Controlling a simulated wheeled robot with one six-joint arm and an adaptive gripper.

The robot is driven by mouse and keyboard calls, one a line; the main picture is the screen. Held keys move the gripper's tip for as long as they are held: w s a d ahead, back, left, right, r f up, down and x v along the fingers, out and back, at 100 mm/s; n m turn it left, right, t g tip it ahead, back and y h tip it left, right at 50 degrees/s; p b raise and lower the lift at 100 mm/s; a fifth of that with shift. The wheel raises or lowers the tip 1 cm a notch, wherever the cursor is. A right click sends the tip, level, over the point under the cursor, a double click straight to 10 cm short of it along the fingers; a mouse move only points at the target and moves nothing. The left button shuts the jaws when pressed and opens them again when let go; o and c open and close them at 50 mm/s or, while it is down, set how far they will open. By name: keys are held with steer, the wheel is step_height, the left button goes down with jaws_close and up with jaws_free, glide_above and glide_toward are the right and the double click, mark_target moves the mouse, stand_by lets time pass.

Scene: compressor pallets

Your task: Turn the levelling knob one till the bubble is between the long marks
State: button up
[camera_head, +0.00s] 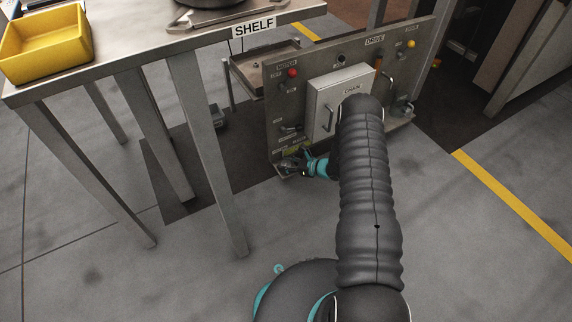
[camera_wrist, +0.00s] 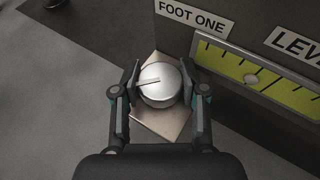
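The levelling knob (camera_wrist: 161,86) is a round silvery knob with a pointer line on its top, below the label FOOT ONE (camera_wrist: 194,16). It sits over a pale metal foot plate (camera_wrist: 160,125). My gripper (camera_wrist: 160,88) has one finger on each side of the knob, and both pads appear to touch it. The yellow-green level (camera_wrist: 290,92) is on the panel to the right, with dark marks along it. Its bubble (camera_wrist: 251,78) is a small round spot near the left part of the visible strip. The level's right end is cut off. In the head view my gripper (camera_head: 303,164) is at the panel's lower left corner.
The grey panel (camera_head: 275,115) carries a red button (camera_head: 292,72), a white box (camera_head: 318,98) and a yellow button (camera_head: 411,44). A shelf table (camera_head: 140,66) with a yellow bin (camera_head: 45,45) stands at left, its legs near the panel. Floor in front is clear.

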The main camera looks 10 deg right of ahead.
steer(key=shift+c, duration=0.5)
steer(key=shift+m+t, duration=0.3)
steer(key=shift+m+t+h+b, duration=0.85)
steer(key=shift+m+t+h, duration=0.55)
steer(key=shift+m+h, duration=0.9)
steer(key=o, duration=1.2)
steer(key=shift+a, duration=0.1)
steer(key=shift+c, duration=0.2)
